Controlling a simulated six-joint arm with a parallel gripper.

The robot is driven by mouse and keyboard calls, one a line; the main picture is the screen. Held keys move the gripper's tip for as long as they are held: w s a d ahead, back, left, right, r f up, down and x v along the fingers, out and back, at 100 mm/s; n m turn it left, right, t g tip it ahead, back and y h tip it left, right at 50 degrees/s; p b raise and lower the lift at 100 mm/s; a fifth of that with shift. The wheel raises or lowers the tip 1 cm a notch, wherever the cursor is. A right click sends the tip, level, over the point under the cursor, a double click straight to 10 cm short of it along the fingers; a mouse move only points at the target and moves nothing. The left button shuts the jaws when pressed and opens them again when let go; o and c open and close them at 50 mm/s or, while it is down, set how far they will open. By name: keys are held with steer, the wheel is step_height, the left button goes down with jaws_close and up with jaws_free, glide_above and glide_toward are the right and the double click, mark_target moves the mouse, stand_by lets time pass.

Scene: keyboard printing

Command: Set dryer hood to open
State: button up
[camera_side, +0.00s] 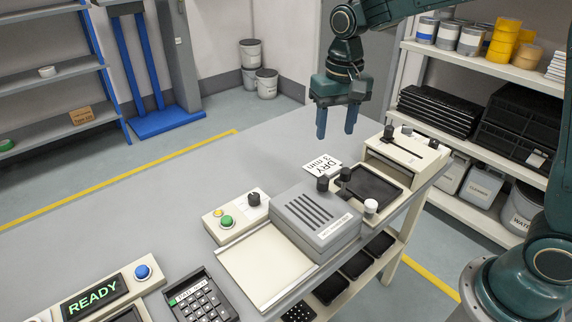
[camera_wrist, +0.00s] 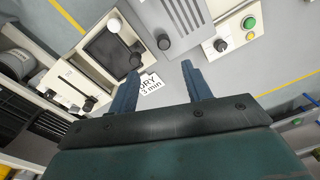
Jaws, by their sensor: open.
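The dryer hood (camera_side: 315,221) is a grey slotted box near the table's front edge. A dark knob (camera_side: 322,184) stands at its back corner. A bare cream bed (camera_side: 266,272) lies to the hood's left, uncovered. I cannot tell what is under the hood. In the wrist view the hood (camera_wrist: 186,18) is at the top, with its dark knob (camera_wrist: 163,42) facing my fingers. My gripper (camera_side: 336,132) is open and empty, pointing down above the table, behind the hood and apart from it. Its two blue fingers also show in the wrist view (camera_wrist: 160,72).
A "DRY 3 min" card (camera_side: 322,166) lies behind the hood. To its right are a dark tray (camera_side: 375,190) with knobs and a cream slider unit (camera_side: 406,155). A button box (camera_side: 235,215) stands left of the hood. The table behind is clear.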

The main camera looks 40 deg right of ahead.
mark_target(323, 179)
steer(key=shift+w+a+f, duration=0.2)
steer(key=shift+w+f, duration=0.6)
steer(key=shift+f, duration=0.05)
step_height(323, 179, down, 14)
steer(key=shift+r, duration=0.1)
stand_by(0.4)
steer(key=shift+c, duration=0.2)
jaws_close()
